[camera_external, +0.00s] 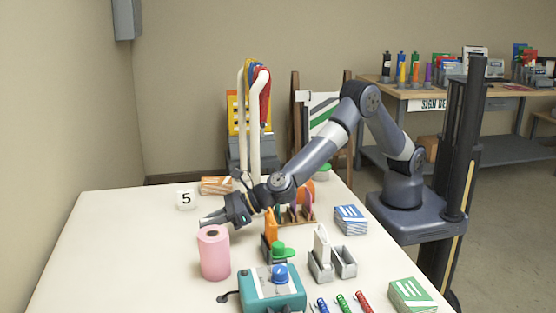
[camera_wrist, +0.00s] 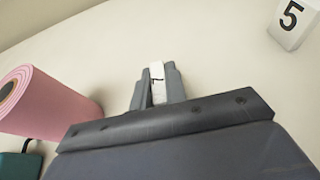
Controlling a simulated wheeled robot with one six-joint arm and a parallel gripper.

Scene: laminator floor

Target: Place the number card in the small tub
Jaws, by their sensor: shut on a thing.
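My gripper (camera_external: 212,218) reaches out over the left part of the white table, beside the pink roll. In the wrist view my gripper (camera_wrist: 157,87) is shut on a small white card (camera_wrist: 157,72) with a black mark; the fingers hide part of it. A white block-like number piece marked 5 (camera_external: 186,199) stands apart on the table beyond the gripper, and shows at the top right of the wrist view (camera_wrist: 290,22). Two small grey open holders (camera_external: 345,262) stand right of the table's middle, one with a white upright piece. I cannot tell which container is the small tub.
A pink roll (camera_external: 214,253) stands close to my gripper, also at left in the wrist view (camera_wrist: 48,100). A teal device (camera_external: 272,290), card stacks (camera_external: 351,219) and colored coils (camera_external: 342,303) crowd the near right. The table's left side is clear.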

